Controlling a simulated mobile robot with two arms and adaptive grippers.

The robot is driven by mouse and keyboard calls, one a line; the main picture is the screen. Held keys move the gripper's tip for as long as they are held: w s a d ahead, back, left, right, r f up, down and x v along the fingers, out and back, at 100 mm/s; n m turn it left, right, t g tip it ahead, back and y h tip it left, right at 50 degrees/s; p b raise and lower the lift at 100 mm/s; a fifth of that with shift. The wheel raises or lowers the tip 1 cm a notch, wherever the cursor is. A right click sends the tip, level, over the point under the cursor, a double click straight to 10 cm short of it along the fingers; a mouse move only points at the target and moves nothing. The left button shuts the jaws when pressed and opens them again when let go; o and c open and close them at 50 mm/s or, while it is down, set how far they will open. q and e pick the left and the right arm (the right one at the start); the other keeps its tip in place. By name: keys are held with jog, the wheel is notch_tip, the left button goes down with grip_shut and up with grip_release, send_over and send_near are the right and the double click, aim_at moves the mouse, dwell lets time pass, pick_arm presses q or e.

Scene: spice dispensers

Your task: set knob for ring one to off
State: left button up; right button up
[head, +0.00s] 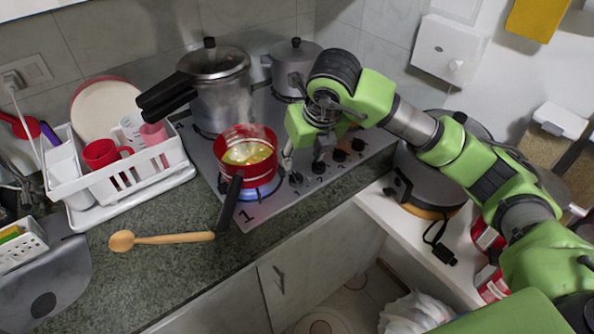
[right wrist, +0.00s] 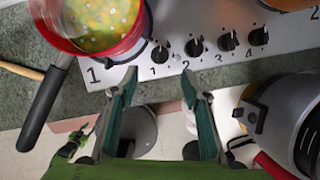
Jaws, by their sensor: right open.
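The stove knobs are a row of black knobs on the front edge of the steel hob. The knob marked 1 (right wrist: 160,53) is nearest the red pot (head: 247,165); it also shows in the head view (head: 296,179). Its exact angle is hard to tell. Ring one, marked with a 1, shows a blue flame (head: 262,191) under the red pot. My right gripper (right wrist: 159,82) is open and empty. In the right wrist view its two fingers straddle the line to knob 1, with the tips short of it. My left gripper is not in view.
A pressure cooker (head: 222,97) and a lidded pot (head: 293,66) stand behind. A rice cooker (right wrist: 290,122) is at the right. A wooden spoon (head: 165,239) lies on the counter.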

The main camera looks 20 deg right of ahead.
aim_at(296, 175)
jog(key=p+x, duration=0.2)
jog(key=x, duration=0.8)
jog(key=shift+s, duration=0.1)
